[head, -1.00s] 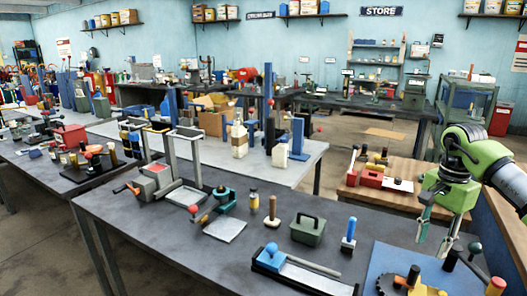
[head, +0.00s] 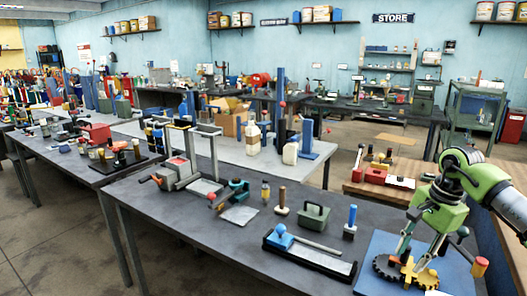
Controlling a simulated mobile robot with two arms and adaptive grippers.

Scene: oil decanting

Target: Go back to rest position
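My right gripper (head: 411,259) comes in from the right edge on a green arm. Its two grey fingers point down and stand apart, with nothing held between them. In the picture the fingertips overlap the gears on the blue mat (head: 376,248); I cannot tell whether they touch anything. A dark gear (head: 386,268) and a yellow gear-like part (head: 426,279) show by the fingertips. My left gripper is not in view.
The dark front bench (head: 190,232) carries a green toolbox (head: 315,217), a sharpening stone (head: 318,258) and a grey-and-red machine (head: 178,172). White jugs (head: 290,152) stand on the pale table behind. A wooden bench (head: 370,187) is at right.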

